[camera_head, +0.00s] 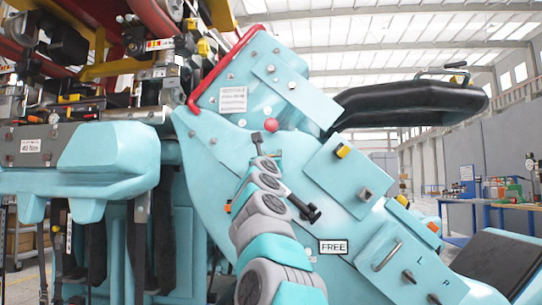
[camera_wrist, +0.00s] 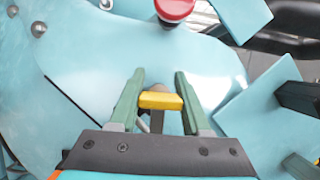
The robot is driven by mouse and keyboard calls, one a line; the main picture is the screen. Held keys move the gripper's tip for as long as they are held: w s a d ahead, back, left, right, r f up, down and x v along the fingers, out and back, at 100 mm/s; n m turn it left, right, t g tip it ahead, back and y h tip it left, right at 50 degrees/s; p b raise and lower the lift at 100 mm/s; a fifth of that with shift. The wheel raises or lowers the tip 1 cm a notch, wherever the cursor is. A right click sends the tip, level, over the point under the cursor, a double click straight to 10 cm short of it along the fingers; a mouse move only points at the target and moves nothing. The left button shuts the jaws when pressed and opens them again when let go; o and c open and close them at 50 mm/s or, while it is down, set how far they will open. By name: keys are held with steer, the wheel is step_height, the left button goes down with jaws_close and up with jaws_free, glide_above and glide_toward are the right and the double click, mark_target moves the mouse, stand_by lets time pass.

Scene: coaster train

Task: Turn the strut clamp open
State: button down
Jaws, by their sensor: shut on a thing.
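My gripper (camera_wrist: 160,84) shows in the wrist view with its two green fingers on either side of a small yellow block (camera_wrist: 161,101), and it is shut on it. The block looks like a handle on a short dark stem that goes down behind it. I take it for the strut clamp's handle, but its label does not show. The red knob (camera_wrist: 175,8) is at the top of the wrist view, beyond the fingertips.
A FREE sign (camera_head: 333,247) is on the teal panel right of my arm. Raised plates with yellow parts (camera_head: 343,151) and a grab handle (camera_head: 387,256) stick out to the right. A red bar (camera_head: 207,82) edges the panel. A workbench (camera_head: 480,208) stands far right.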

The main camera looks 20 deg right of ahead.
steer(key=shift+r, duration=0.1)
steer(key=shift+c, duration=1.8)
jaws_free()
steer(key=shift+a, duration=0.1)
steer(key=shift+s+a+f+b, duration=0.1)
steer(key=shift+s+f+b, duration=0.15)
steer(key=shift+f+b, duration=0.15)
steer(key=b+v, duration=0.5)
steer(key=v, duration=0.2)
steer(key=shift+r+b, duration=0.15)
steer(key=shift+b, duration=0.15)
steer(key=shift+s, duration=0.1)
